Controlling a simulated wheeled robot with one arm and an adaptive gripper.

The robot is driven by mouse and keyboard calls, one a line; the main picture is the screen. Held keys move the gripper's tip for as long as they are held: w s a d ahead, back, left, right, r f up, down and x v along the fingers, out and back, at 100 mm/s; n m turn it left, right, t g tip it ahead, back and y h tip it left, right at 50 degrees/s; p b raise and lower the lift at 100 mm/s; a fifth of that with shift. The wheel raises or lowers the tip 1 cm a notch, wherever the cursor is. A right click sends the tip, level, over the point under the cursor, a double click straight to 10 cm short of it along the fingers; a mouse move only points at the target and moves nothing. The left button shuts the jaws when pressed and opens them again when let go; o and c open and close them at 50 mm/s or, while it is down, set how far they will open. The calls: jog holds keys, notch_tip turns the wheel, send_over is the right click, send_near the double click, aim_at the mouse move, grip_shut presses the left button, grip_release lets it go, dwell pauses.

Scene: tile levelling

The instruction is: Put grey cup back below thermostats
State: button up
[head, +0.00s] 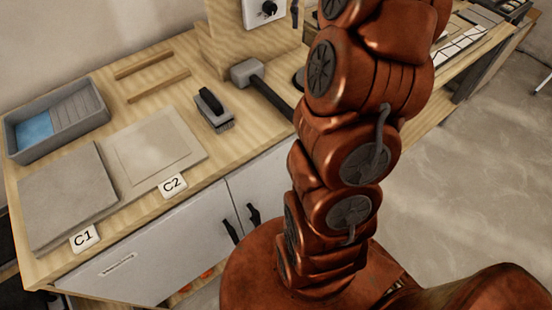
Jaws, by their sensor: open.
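No grey cup shows in the head view. A white plate with a black knob (268,8), possibly a thermostat, is fixed to an upright wooden board (222,50) at the top and is cut off by the picture's edge. The bench below it is partly hidden by my copper-coloured arm. My gripper is out of the picture; only arm links show.
The wooden bench (222,152) holds a grey tray with blue liquid (55,118), a brush (214,110), a mallet (258,85), slabs labelled C1 (68,192) and C2 (155,146), and two wooden strips (158,84). Cabinet doors (170,245) are below. Open floor (470,190) lies right.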

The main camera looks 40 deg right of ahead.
jog(key=s+a+f+n, duration=0.1)
jog(key=s+a+n, duration=0.25)
jog(key=a, duration=0.65)
jog(key=s+a+f+n, duration=0.2)
jog(key=s+a, duration=0.2)
jog(key=a, duration=0.6)
jog(key=s+a+f+n+g, duration=0.1)
jog(key=s+a+f, duration=0.3)
jog(key=s, duration=0.4)
jog(key=s+a+f+n, duration=0.1)
jog(key=s+a+f, duration=0.3)
jog(key=s, duration=0.4)
jog(key=shift+s+a+n+g, duration=0.25)
jog(key=shift+a+n+g, duration=0.15)
jog(key=shift+a, duration=0.15)
jog(key=shift+c, duration=0.6)
